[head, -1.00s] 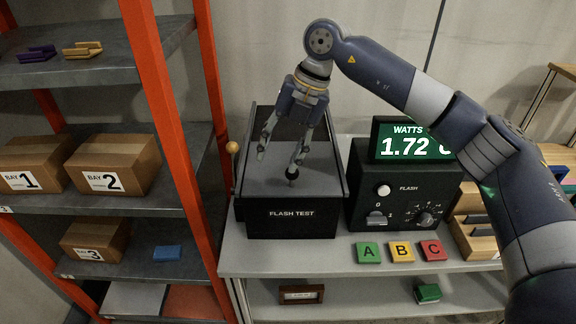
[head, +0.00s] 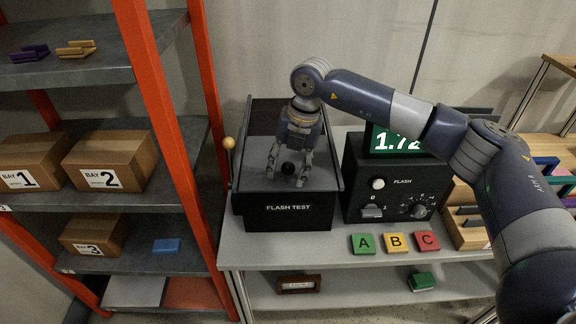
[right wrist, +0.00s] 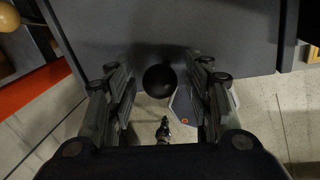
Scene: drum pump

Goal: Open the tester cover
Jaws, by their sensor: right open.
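The tester is a black box (head: 290,218) with "FLASH TEST" on its front, on the bench in the head view. Its grey cover (head: 256,176) lies flat inside the raised side walls and looks closed. A round black knob (head: 288,169) stands near the cover's front edge. My right gripper (head: 288,180) is over the front of the cover, pointing down, with its fingers open on either side of the knob. In the right wrist view the knob (right wrist: 160,80) sits between the spread fingers, with gaps on both sides. My left gripper is not in view.
A black flash unit (head: 395,185) with switch, dial and a partly hidden display (head: 392,142) stands right of the tester. Green, yellow and red A, B, C blocks (head: 395,242) lie in front. A ball-topped lever (head: 229,144) and an orange rack post (head: 190,170) are close on the left.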

